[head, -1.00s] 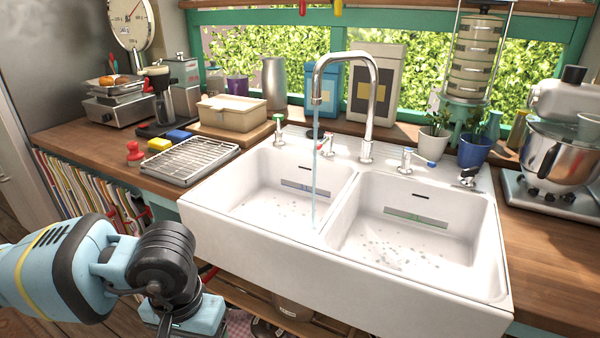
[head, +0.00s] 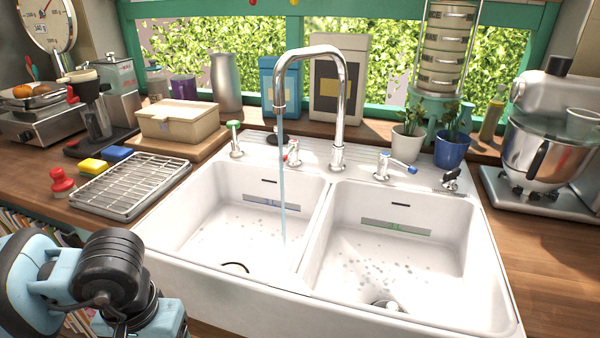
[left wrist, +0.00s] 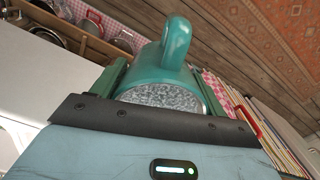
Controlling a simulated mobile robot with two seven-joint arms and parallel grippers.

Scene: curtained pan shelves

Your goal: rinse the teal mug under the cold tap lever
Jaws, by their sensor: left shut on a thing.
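The cold tap lever (head: 402,166), blue-tipped, is right of the curved chrome tap (head: 339,120). A thin stream of water (head: 282,190) falls from the spout into the left basin (head: 215,215). My right gripper is not in view.
The right basin (head: 450,240) is empty apart from droplets and a drain fitting. A red lever (head: 291,150) and a green-topped one (head: 234,135) stand left of the tap. A wire rack (head: 130,185) lies left of the sink; a mixer (head: 540,135) stands right.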

